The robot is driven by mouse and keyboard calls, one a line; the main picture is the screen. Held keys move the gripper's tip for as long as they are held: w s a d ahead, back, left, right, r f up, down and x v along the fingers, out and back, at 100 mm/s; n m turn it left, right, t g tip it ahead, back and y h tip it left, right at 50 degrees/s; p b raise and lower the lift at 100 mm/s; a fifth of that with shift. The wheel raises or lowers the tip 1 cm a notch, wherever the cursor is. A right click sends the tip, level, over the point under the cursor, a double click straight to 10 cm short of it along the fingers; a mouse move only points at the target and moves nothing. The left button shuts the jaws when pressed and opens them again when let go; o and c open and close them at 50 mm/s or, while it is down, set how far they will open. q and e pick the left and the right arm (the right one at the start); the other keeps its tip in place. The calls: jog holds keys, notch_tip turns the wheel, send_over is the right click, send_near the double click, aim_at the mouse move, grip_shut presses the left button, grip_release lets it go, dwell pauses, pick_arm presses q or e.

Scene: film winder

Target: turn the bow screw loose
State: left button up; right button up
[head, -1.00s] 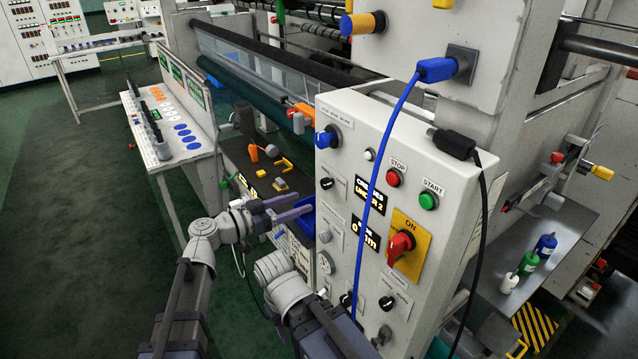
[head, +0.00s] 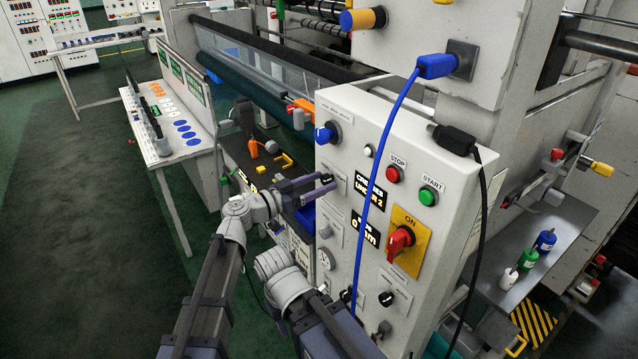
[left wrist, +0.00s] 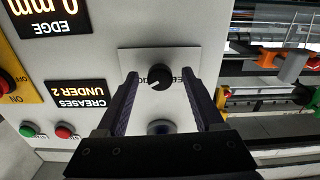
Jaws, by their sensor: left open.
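A black round knob (left wrist: 160,77) sits on a pale plate on the cabinet's front panel, its label partly covered. In the head view the same knob (head: 327,180) is left of the creases display. I cannot read which knob is named bow screw. My left gripper (head: 325,187) is open at this knob. In the left wrist view the fingertips (left wrist: 162,82) stand one on each side of it, with visible gaps. My right arm (head: 283,280) is bent in front of the cabinet's lower left; its gripper is not visible.
The panel also carries a blue knob (head: 326,135), a red stop button (head: 393,174), a green start button (head: 428,195) and a red switch (head: 400,242). A blue cable (head: 383,150) hangs down the panel. Open floor (head: 80,240) lies to the left.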

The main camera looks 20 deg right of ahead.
pick_arm(q)
grip_shut()
dwell(0.6)
